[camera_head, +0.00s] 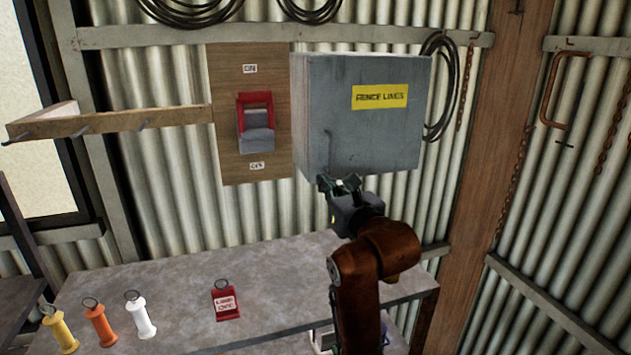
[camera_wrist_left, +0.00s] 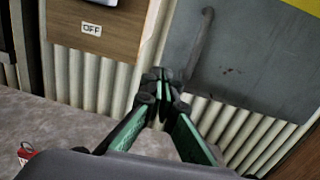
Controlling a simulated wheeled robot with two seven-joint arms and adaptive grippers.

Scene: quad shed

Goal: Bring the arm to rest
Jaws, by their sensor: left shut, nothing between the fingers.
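My left gripper (camera_head: 338,183) is in front of the lower edge of the grey box (camera_head: 335,120) labelled FENCE LINES. Its arm, rust-brown, rises from the bottom of the head view. In the left wrist view the fingers (camera_wrist_left: 160,80) with green pads come together at the tips, shut and empty. The wrist view looks toward the wall, with the grey box (camera_wrist_left: 255,75) behind and to the right of the fingertips. I cannot tell the exact gap between fingertips and box. My right gripper is not in view.
A switch (camera_head: 255,120) with a red part sits on a wooden board, left of the box. A pegged rail (camera_head: 110,122) juts out left.

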